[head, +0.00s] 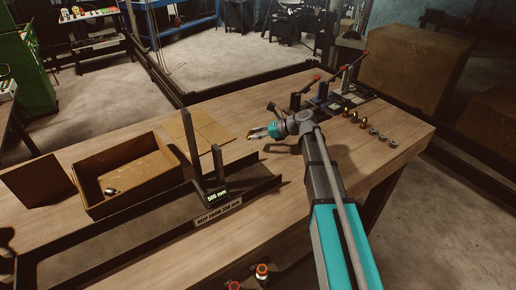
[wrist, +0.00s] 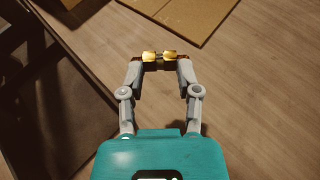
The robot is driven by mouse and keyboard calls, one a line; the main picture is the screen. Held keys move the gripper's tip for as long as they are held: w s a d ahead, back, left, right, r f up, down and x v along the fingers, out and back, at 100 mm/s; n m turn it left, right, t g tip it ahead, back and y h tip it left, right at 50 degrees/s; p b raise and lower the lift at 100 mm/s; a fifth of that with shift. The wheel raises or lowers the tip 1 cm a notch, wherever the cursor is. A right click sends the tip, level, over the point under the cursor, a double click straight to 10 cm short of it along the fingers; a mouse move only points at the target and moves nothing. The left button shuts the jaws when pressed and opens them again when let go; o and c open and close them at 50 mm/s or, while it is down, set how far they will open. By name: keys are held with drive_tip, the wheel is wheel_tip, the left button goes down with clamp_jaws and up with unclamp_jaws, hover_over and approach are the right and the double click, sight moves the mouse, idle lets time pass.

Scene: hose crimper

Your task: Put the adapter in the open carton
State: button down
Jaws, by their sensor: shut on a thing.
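My gripper (wrist: 159,60) is shut on a small brass adapter (wrist: 159,57), which lies crosswise between the two fingertips. In the head view my gripper (head: 256,133) is above the wooden bench, right of the open carton. The open carton (head: 150,190) is a brown box at the left of the bench, open at the top. A small shiny metal piece (head: 110,191) lies inside it. The carton is clearly apart from my gripper.
A dark upright post (head: 190,145) with a lit display stands between carton and gripper, beside a dark rail. Flat cardboard (head: 205,128) lies behind. Red-handled clamps (head: 325,90), several brass fittings (head: 355,118) and grey rings (head: 381,138) are at the right.

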drive_tip(key=shift+w+f+b, duration=1)
drive_tip(key=shift+w+f, duration=0.15)
drive_tip(key=shift+f, duration=0.2)
drive_tip(key=shift+f, duration=0.1)
drive_tip(key=shift+w+f+b, duration=0.4)
drive_tip(key=shift+f+b, duration=0.1)
drive_tip(key=shift+b, duration=0.1)
drive_tip(key=shift+f+b, duration=1.4)
drive_tip(key=shift+f, duration=0.15)
drive_tip(key=shift+c, duration=1.6)
unclamp_jaws()
